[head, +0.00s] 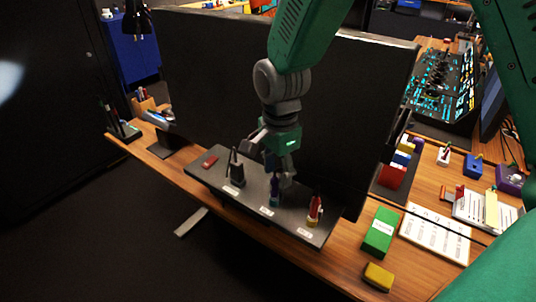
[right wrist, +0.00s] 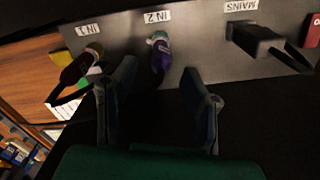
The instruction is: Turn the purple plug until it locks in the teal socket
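The purple plug (right wrist: 161,61) stands in the teal socket (right wrist: 158,36) at the label IN 2 in the right wrist view. In the head view the plug (head: 275,189) shows partly under my gripper, above the teal socket (head: 274,202). I cannot tell whether it is locked. My right gripper (right wrist: 160,75) is open, its two dark fingers apart on either side of the plug, with gaps visible. In the head view the right gripper (head: 274,172) comes down from above onto the panel. My left gripper is not in view.
The grey panel (head: 207,173) also bears a black MAINS plug (head: 237,172) at left and a red plug (head: 315,208) in a yellow socket at right. A large black screen (head: 345,110) stands close behind. A green box (head: 380,232) and yellow block (head: 378,276) lie right.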

